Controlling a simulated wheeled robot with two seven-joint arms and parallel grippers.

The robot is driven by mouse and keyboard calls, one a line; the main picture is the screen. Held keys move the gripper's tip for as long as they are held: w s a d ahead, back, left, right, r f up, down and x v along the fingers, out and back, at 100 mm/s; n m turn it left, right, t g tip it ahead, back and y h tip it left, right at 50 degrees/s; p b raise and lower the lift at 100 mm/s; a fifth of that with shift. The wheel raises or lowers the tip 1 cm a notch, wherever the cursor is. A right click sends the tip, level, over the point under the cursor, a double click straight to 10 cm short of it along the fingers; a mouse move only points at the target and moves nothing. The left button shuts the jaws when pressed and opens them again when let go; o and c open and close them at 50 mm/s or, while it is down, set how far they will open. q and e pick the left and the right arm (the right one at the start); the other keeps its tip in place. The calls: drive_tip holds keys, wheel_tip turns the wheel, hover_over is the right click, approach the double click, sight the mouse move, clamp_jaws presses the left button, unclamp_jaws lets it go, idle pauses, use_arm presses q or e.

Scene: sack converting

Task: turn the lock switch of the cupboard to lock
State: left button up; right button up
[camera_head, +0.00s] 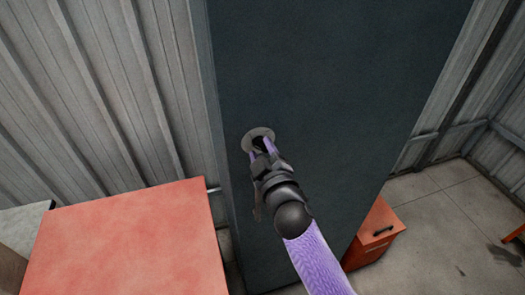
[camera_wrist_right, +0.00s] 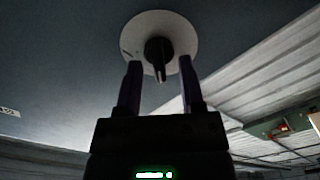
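The cupboard (camera_head: 330,90) is a tall dark grey-blue panel in the middle of the head view. Its lock switch has a round pale plate (camera_head: 256,134) and a dark knob (camera_wrist_right: 158,52), which shows in the right wrist view. My right gripper (camera_head: 262,148) is at the plate, with its two purple fingers apart. In the right wrist view the fingers (camera_wrist_right: 160,75) stand on either side of the knob's protruding end, with gaps visible on both sides. Part of the plate and knob is hidden by the gripper in the head view. My left gripper is not in view.
A red-topped surface (camera_head: 130,245) stands at the lower left, close to the cupboard. An orange drawer unit (camera_head: 376,236) with a dark handle stands on the floor at the right. Corrugated walls (camera_head: 90,90) are behind. Open concrete floor (camera_head: 440,230) lies at the right.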

drive_tip(key=v, duration=1)
drive_tip(key=s+d+f+m+g+h+b, duration=0.15)
drive_tip(key=f+b, duration=0.25)
drive_tip(key=f, duration=0.8)
drive_tip(key=s+d+f+m+g+h+b, duration=0.1)
drive_tip(key=s+d+f+g+b, duration=0.15)
drive_tip(key=f, duration=0.95)
drive_tip(key=s+d+f+m+g+h+b, duration=0.1)
drive_tip(key=s+d+f+m+g+b, duration=0.3)
drive_tip(key=f, duration=0.7)
drive_tip(key=s+d+f+m+g+b, duration=0.1)
drive_tip(key=s+d+f+g+b, duration=0.1)
drive_tip(key=s+f, duration=0.7)
drive_tip(key=s+d+f+m+g+h+b, duration=0.1)
drive_tip(key=s+d+f+g+b, duration=0.1)
drive_tip(key=s+f+b, duration=0.4)
drive_tip(key=s+d+f+m+g+h+b, duration=0.1)
drive_tip(key=s+d+f+g+b, duration=0.2)
drive_tip(key=s+f, duration=0.9)
drive_tip(key=shift+f+m+g+b, duration=0.2)
drive_tip(key=shift+m+g+b, duration=0.2)
drive_tip(key=shift+g, duration=0.4)
drive_tip(key=shift+s, duration=0.15)
